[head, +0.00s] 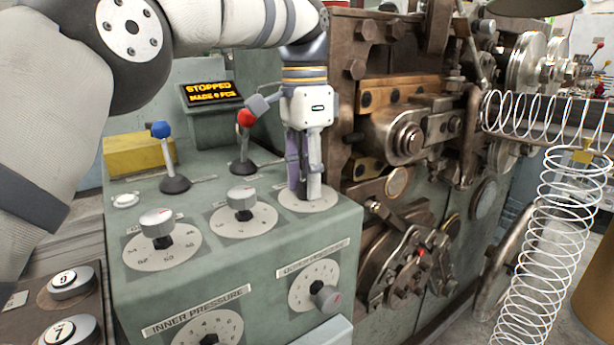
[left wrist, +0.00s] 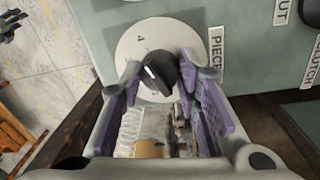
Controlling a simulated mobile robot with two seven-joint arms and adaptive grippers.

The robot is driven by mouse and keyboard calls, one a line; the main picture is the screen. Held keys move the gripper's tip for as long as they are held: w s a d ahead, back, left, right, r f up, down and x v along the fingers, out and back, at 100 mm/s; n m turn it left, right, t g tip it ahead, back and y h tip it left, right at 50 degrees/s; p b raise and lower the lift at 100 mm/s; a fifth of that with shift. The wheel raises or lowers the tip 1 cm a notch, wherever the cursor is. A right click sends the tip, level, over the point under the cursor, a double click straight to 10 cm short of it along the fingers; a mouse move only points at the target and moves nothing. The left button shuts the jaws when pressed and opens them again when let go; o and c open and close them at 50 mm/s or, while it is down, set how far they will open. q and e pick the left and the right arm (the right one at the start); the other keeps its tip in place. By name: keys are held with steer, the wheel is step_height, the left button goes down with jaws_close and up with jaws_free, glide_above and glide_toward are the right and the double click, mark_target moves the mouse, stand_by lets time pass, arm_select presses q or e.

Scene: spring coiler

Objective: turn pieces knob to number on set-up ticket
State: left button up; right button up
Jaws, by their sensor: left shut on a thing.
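The pieces knob (left wrist: 160,72) is dark with a pale pointer line. It stands on a round white dial (left wrist: 135,45) beside a label that begins "PIECE", and a 4 shows on the dial. My left gripper (head: 306,190) points down over this dial (head: 322,203) at the cabinet's right edge in the head view. Its purple-padded fingers are shut on the knob, one on each side, and hide it in the head view. I cannot read which number the pointer marks. I see no readable set-up ticket. My right gripper is out of view.
Two more dial knobs (head: 157,223) (head: 241,198) stand left of the gripper. A red-balled lever (head: 245,118) rises close behind it, and a blue-balled lever (head: 161,130) farther left. A display (head: 211,92) reads STOPPED. Coiler machinery (head: 405,140) stands close on the right.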

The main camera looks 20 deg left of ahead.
arm_select(q)
steer(key=shift+f, duration=0.15)
steer(key=o, duration=1.2)
